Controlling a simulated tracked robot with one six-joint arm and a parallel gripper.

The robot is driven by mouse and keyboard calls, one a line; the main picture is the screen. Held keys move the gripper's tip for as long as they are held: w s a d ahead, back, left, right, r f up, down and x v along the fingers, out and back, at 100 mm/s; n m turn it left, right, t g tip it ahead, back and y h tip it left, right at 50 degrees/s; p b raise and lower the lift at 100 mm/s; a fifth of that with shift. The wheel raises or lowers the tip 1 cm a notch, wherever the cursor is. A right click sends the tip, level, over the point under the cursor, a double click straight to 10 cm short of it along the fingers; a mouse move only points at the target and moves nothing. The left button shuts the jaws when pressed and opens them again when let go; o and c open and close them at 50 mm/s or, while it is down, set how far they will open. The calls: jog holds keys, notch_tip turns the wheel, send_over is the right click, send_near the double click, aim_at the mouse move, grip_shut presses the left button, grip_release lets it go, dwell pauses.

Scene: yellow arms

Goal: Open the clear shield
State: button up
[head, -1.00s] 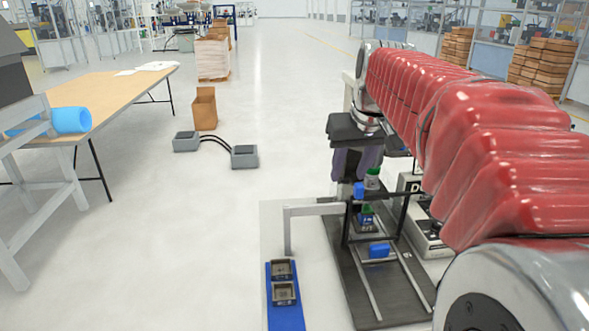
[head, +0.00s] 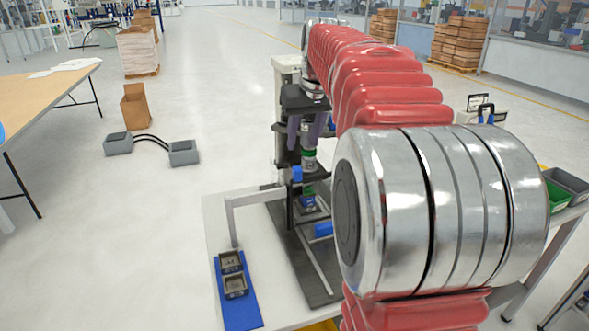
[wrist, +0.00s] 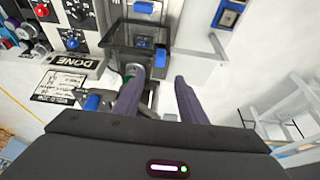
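My gripper (wrist: 157,84) has two purple fingers, which stand apart with nothing visible gripped between them. In the head view, my gripper (head: 305,140) points down over the bench fixture, just above a green-and-white cylinder (head: 309,161). The clear shield (wrist: 122,36) shows in the wrist view as a see-through panel in a dark frame, just beyond the fingertips. A blue block (wrist: 143,42) appears at the panel, and another blue piece (wrist: 160,58) lies near the fingertips. I cannot tell whether the fingers touch the frame. In the head view my arm hides much of the fixture.
A blue strip with two small square trays (head: 234,287) lies at the bench's front left. A grey bracket (head: 231,215) stands beside the fixture. A panel with knobs and a DONE label (wrist: 70,62) sits left in the wrist view. Open floor lies left of the bench.

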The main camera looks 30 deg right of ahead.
aim_at(296, 168)
jog(key=x, duration=1.2)
jog(key=shift+f, duration=0.2)
jog(key=shift+c, duration=0.4)
grip_shut()
jog(key=shift+a, duration=0.25)
jog(key=shift+d, duration=0.1)
